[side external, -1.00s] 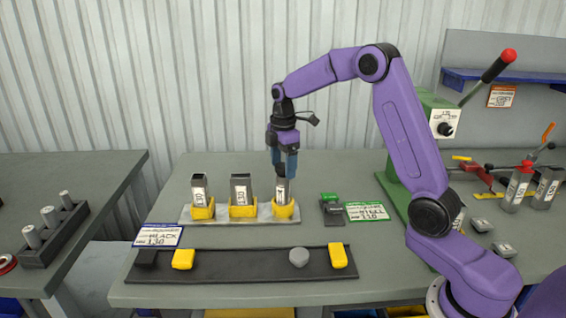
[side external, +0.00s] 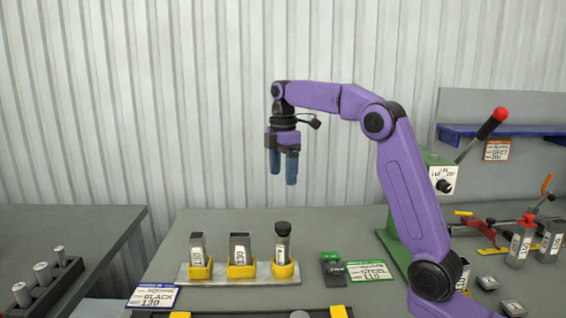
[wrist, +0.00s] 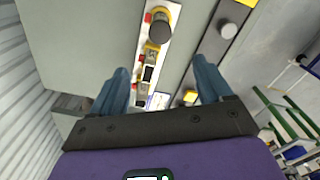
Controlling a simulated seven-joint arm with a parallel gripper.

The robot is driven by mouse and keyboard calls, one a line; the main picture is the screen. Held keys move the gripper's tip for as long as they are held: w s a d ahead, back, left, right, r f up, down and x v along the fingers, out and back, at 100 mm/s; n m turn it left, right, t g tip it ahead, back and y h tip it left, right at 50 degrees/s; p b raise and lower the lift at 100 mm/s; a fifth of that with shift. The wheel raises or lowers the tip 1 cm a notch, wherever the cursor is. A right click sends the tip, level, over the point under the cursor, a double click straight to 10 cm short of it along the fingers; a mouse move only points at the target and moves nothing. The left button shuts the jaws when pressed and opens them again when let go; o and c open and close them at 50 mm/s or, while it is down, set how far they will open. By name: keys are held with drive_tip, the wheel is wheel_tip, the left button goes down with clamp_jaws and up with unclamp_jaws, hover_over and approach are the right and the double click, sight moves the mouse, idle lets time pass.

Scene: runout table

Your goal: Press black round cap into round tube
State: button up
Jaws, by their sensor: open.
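The round tube (side external: 282,248) stands upright in a yellow holder at the right end of the pale fixture strip (side external: 230,280). The black round cap (side external: 283,228) sits on top of the tube; how deep it is seated I cannot tell. In the wrist view the cap (wrist: 160,32) covers the tube's mouth, seen from above. My gripper (side external: 283,180) is high above the tube, apart from it, pointing down. Its blue fingers are spread and empty, and they also show in the wrist view (wrist: 160,82).
Two square tubes (side external: 197,248) (side external: 240,247) stand in yellow holders left of the round tube. Green and black blocks (side external: 331,264) and a STEEL 110 label (side external: 369,271) lie to the right. A dark tray (wrist: 215,40) holds a grey cap (wrist: 228,29). A green lever press (side external: 437,180) stands right.

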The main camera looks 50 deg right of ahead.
drive_tip(key=shift+r, duration=1.05)
drive_tip(key=shift+f, duration=0.25)
drive_tip(key=c, duration=0.9)
wheel_tip(320, 180, down, 3)
drive_tip(key=shift+w+r+m, duration=0.15)
drive_tip(key=shift+r+m, duration=0.05)
drive_tip(key=shift+m, duration=0.3)
clamp_jaws()
drive_tip(key=m, duration=0.2)
hover_over(283, 225)
wheel_tip(283, 225, down, 6)
drive_tip(key=shift+r, duration=0.2)
drive_tip(key=shift+m, duration=0.3)
drive_tip(key=shift+f, duration=3.2)
